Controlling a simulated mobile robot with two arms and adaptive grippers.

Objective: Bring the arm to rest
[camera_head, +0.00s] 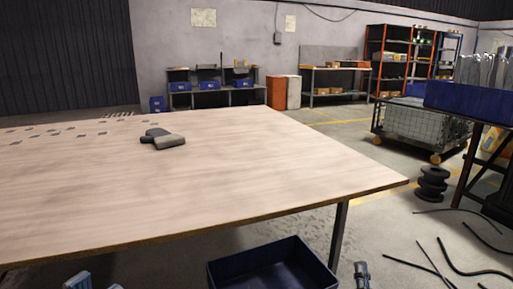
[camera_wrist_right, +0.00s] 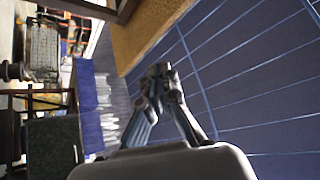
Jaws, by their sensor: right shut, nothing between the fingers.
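My right gripper (camera_head: 362,274) shows at the bottom of the head view, just right of the blue bin and below the table's front edge. In the right wrist view its fingers (camera_wrist_right: 160,75) meet at the tips, with nothing between them. Two light blue-grey parts of my left gripper (camera_head: 98,283) show at the bottom left edge of the head view, apart from each other. The rest of that gripper is cut off, and I see nothing held between these parts.
A wooden table (camera_head: 260,180) fills the middle, with small grey pieces at its far left and a dark grey object (camera_head: 165,139) on top. An open dark blue bin (camera_head: 272,268) stands below its front edge.

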